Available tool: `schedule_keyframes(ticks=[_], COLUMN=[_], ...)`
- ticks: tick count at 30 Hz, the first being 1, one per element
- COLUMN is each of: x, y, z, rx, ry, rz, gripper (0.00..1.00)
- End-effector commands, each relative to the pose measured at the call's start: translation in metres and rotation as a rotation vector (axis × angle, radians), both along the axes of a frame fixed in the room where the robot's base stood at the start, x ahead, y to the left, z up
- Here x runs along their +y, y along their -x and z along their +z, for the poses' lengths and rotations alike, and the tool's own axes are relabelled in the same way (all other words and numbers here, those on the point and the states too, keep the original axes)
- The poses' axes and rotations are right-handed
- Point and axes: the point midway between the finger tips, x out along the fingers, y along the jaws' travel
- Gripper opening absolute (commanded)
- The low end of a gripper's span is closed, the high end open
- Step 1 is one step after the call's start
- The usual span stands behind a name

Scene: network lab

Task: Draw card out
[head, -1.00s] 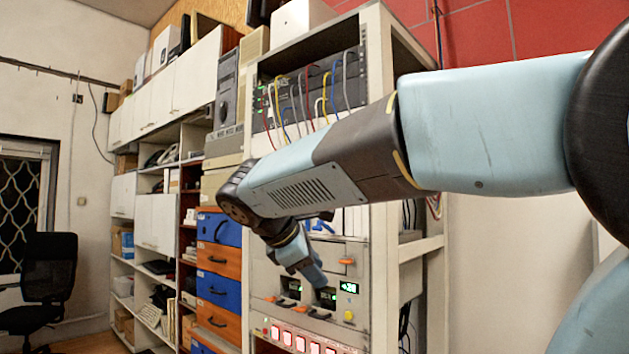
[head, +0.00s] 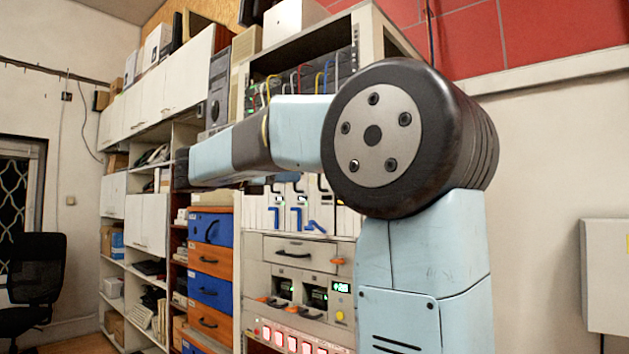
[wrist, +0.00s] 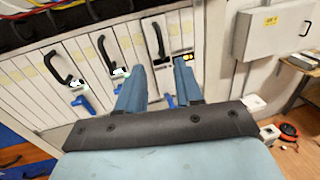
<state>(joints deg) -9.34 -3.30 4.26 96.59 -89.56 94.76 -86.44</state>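A row of upright white cards stands in the rack; in the head view the cards (head: 300,205) show black handles and blue levers beside my arm. In the wrist view several cards (wrist: 35,90) have black curved handles and blue levers. My gripper (wrist: 158,68) is open and empty, its two blue fingers pointing at the card fronts. One card's black handle (wrist: 158,38) is just beyond the gap between the fingertips, and a blue lever (wrist: 169,100) shows between the fingers. I cannot tell whether the fingers touch anything. The gripper is hidden behind my arm in the head view.
Cables (wrist: 40,12) hang above the cards. Below them in the head view is a panel with small green displays (head: 341,287). Blue and orange drawers (head: 209,258) stand left of the rack. A grey wall box (head: 606,275) hangs at the right.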

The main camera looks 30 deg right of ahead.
Motion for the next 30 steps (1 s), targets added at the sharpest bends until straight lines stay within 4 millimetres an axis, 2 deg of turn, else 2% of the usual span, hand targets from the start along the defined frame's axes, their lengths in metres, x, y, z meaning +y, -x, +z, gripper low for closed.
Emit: schedule_keyframes(ticks=[9, 15, 21, 30], x=[-0.056, -0.080, -0.091, -0.092], y=[-0.008, -0.012, -0.013, -0.013], z=[0.000, 0.000, 0.000, 0.000], rx=[-0.001, -0.001, -0.001, -0.001], ry=[-0.001, -0.001, -0.001, -0.001], rz=[-0.004, -0.002, -0.001, -0.002], gripper=[0.35, 0.35, 0.35, 0.33])
